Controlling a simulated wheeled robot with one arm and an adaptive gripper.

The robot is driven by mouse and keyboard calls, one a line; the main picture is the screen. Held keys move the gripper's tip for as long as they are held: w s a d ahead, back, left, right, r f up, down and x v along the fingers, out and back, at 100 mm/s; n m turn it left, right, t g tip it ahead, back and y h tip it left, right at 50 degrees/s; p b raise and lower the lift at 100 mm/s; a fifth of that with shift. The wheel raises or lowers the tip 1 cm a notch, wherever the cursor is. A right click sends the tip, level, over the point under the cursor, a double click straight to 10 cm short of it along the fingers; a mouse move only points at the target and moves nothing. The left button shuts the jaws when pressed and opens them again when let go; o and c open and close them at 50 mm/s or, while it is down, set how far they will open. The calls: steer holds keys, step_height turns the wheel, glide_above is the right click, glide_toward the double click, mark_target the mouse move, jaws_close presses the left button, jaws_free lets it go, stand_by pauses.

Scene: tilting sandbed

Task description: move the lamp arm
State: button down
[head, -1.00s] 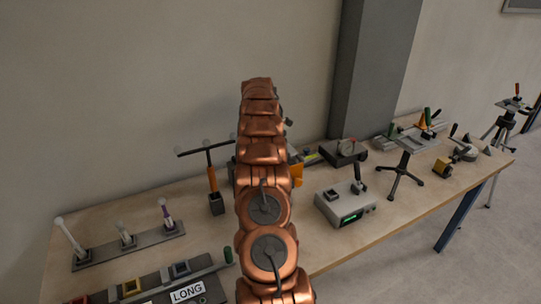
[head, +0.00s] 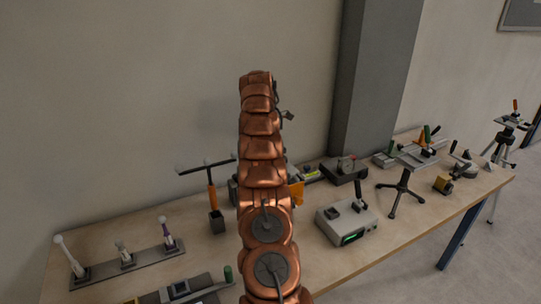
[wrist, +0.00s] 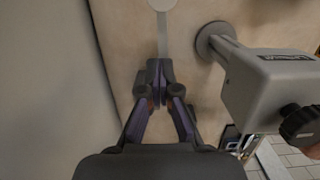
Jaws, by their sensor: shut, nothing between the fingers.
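In the wrist view my gripper (wrist: 156,68) is shut and empty, its two dark fingertips together. A narrow light grey bar (wrist: 163,40) runs from just beyond the fingertips to a pale round end (wrist: 162,4) at the top edge. This bar may be the lamp arm, but I cannot tell for sure. I also cannot tell whether the fingertips touch it. In the head view my copper arm stands in the middle and hides what is behind it. My gripper cannot be made out there.
A grey box (wrist: 270,85) with a black knob stands close right of my gripper. On the wooden table (head: 120,225) are a lever rack (head: 128,266), an orange-stemmed T-post (head: 212,199) and a grey box with a green display (head: 346,222). A wall is behind.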

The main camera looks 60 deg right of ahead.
steer(key=shift+r+p, duration=1.3)
steer(key=shift+r, duration=0.45)
steer(key=shift+a, duration=0.1)
